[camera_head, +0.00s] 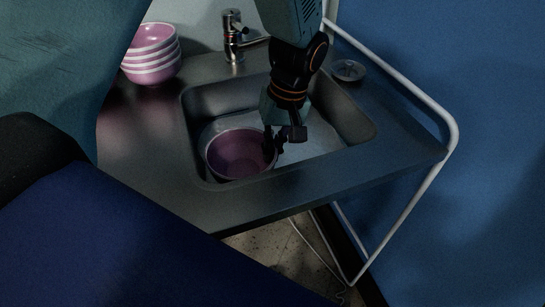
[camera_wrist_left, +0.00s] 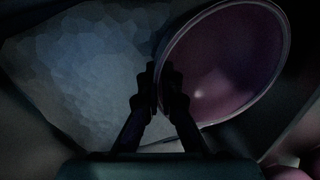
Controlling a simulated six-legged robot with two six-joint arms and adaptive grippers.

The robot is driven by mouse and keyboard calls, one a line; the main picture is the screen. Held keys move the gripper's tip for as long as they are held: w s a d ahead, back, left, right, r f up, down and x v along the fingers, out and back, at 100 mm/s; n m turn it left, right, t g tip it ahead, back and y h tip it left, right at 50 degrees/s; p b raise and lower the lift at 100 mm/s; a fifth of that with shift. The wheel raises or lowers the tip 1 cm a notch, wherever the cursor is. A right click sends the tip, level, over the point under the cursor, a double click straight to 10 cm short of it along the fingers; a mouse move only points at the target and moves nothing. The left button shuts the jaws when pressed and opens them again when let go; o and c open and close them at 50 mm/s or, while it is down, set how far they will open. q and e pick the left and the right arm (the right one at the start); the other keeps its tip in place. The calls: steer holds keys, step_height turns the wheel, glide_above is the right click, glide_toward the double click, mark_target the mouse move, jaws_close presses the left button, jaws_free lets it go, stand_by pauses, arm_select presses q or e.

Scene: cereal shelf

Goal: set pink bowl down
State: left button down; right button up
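A pink bowl (camera_head: 238,155) is inside the metal sink basin (camera_head: 345,118), at its left front part, with its opening facing up. My left gripper (camera_head: 276,140) reaches down into the basin at the bowl's right edge. In the left wrist view my left gripper (camera_wrist_left: 157,88) has one finger on each side of the rim of the pink bowl (camera_wrist_left: 225,65), closed on it. The bowl's underside is hidden, so I cannot tell whether it touches the basin floor. My right gripper is not in view.
A stack of several pink bowls (camera_head: 152,55) stands on the counter behind and left of the sink. A faucet (camera_head: 233,38) rises behind the basin. A round metal drain piece (camera_head: 348,70) lies at the back right. A white rail (camera_head: 400,80) edges the right side.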

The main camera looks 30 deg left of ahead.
arm_select(q)
steer(key=shift+s+a+f+b, duration=0.15)
steer(key=shift+f, duration=0.45)
steer(key=shift+s+a+f+b, duration=0.1)
steer(key=shift+f+b, duration=0.05)
steer(key=shift+f, duration=0.45)
steer(key=shift+w+d+f, duration=0.2)
steer(key=shift+w+d, duration=0.15)
steer(key=shift+w, duration=0.2)
steer(key=c, duration=2)
jaws_free()
steer(key=shift+s+a, duration=0.15)
steer(key=shift+s, duration=0.2)
steer(key=shift+c, duration=0.2)
steer(key=shift+o, duration=0.8)
steer(key=shift+s+a, duration=0.1)
steer(key=o, duration=0.4)
steer(key=shift+w+d+f, duration=0.1)
steer(key=shift+w+d, duration=0.1)
steer(key=shift+w, duration=0.1)
steer(key=shift+c, duration=0.2)
steer(key=shift+s+a, duration=0.15)
steer(key=shift+s, duration=0.05)
steer(key=shift+r, duration=0.5)
step_height(320, 180, up, 11)
steer(key=w+d+p, duration=0.1)
steer(key=d+p, duration=0.1)
steer(key=p, duration=0.1)
steer(key=shift+w, duration=0.4)
